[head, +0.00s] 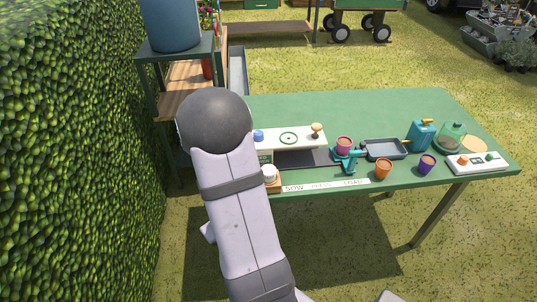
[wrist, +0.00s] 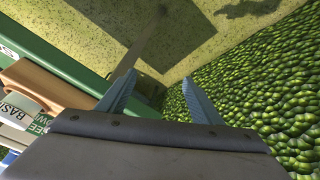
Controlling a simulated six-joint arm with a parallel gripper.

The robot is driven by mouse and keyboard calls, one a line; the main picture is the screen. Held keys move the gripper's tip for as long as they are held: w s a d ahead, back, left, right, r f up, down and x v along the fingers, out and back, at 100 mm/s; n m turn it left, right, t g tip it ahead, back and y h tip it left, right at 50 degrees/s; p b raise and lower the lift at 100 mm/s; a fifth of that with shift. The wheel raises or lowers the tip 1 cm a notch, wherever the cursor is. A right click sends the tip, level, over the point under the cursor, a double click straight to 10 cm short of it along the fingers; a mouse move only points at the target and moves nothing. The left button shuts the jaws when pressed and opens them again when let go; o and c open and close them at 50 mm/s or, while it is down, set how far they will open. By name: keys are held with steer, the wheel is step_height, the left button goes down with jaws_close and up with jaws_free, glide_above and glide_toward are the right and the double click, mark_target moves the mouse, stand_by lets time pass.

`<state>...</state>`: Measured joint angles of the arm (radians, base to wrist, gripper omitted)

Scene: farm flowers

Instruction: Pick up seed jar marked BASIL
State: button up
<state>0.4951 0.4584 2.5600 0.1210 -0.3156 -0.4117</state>
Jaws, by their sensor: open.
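In the wrist view, a white label with letters reading "BASI" (wrist: 14,112) shows at the left edge, beside a tan wooden piece (wrist: 45,83). Most of the thing that bears this label is cut off by the frame. My gripper (wrist: 162,98) has its two blue fingers spread wide apart with nothing between them. The label lies to the left of the fingers, apart from them.
A hedge (head: 70,150) stands at the left. The table's back is clear.

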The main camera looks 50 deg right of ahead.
steer(key=s+d+r+h+p, duration=0.2)
steer(key=d+r+p, duration=0.4)
steer(key=r+p, duration=0.1)
steer(key=m+t+h+p, duration=0.2)
steer(key=m+t+h, duration=0.1)
steer(key=m+t, duration=0.3)
glide_toward(271, 175)
steer(key=w+d+f+n, duration=0.1)
steer(key=w+d, duration=0.1)
steer(key=shift+w+d+f+t+b, duration=0.15)
steer(key=shift+w+d+f+b, duration=0.05)
steer(key=shift+w+f, duration=0.2)
steer(key=shift+w+d+f+t+b, duration=0.15)
steer(key=shift+w+d+f, duration=0.15)
steer(key=shift+w, duration=0.25)
steer(key=shift+w, duration=0.1)
steer(key=shift+w+d+f+p, duration=0.1)
steer(key=shift+w+d+p, duration=0.15)
steer(key=shift+p, duration=0.2)
steer(key=shift+p+x, duration=0.8)
steer(key=shift+x, duration=1.3)
